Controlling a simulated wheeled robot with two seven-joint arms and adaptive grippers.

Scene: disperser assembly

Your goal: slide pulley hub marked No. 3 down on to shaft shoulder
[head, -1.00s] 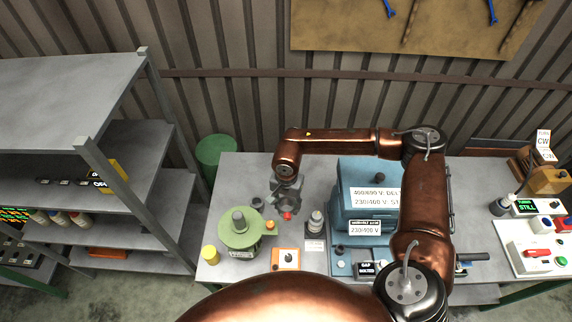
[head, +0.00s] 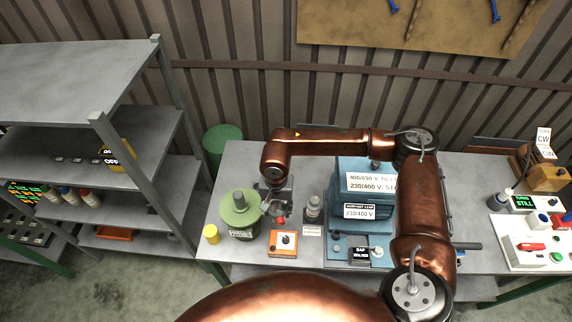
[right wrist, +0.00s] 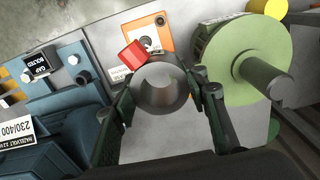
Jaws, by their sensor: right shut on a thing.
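My right gripper (head: 276,205) is shut on a grey ring-shaped hub, which shows between the two fingers in the right wrist view (right wrist: 162,90). The hub's bore faces the wrist camera, and a red block (right wrist: 133,55) sits beside its rim. No number can be read on it. A green round machine (head: 240,222) with an upright grey shaft (head: 239,200) stands just left of the gripper. In the right wrist view the shaft (right wrist: 262,77) is to the right of the hub, apart from it. My left gripper is not in view.
A yellow cylinder (head: 211,234) is left of the green machine. A blue labelled cabinet (head: 345,222) and a small bottle (head: 314,207) are to the right.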

